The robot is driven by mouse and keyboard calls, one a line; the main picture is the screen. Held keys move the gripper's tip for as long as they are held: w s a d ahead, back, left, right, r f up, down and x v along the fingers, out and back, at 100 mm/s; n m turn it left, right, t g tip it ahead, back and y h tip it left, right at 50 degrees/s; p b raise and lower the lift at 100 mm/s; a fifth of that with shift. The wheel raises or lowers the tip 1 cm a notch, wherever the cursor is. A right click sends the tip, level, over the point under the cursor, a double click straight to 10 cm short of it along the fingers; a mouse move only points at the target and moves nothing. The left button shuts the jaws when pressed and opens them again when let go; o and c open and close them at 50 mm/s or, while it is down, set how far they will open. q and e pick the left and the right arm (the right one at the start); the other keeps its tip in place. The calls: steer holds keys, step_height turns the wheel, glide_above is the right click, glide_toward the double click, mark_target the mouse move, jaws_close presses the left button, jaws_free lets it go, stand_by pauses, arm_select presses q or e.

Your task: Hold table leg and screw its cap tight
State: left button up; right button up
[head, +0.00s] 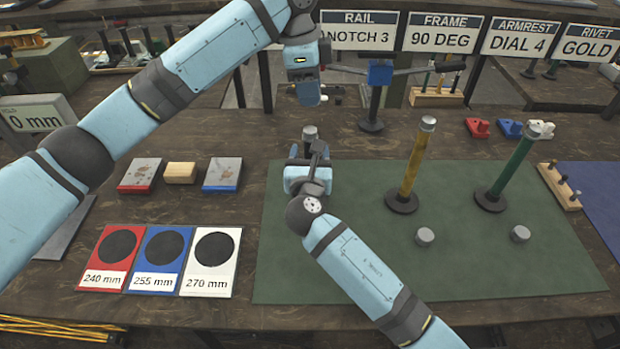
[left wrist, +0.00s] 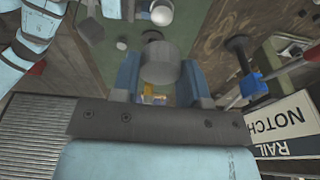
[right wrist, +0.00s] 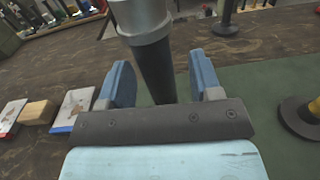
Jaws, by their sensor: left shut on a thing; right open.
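A dark table leg (right wrist: 155,72) with a grey metal top stands upright. In the head view its metal top (head: 309,132) shows just behind my right gripper (head: 307,156). The right gripper is open, with a finger on each side of the leg. My left gripper (head: 308,98) points down above the leg. It is shut on a grey cylindrical cap (left wrist: 161,64). Whether the held cap touches the leg top is unclear. A yellow leg (head: 412,165) and a green leg (head: 508,168) lean on black bases, with loose caps (head: 425,236) (head: 520,233) in front.
A green mat (head: 340,280) covers the right bench, mostly clear at its front. Red, blue and white length cards (head: 209,262) and small blocks (head: 180,173) lie left. A blue-headed stand (head: 380,73) is close right of my left gripper. Signs (head: 443,33) line the back.

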mark_target(310, 129)
steer(key=shift+w, duration=0.9)
jaws_close()
arm_select(q)
steer(key=shift+f, duration=2.5)
steer(key=shift+f, duration=0.85)
steer(key=shift+f, duration=0.6)
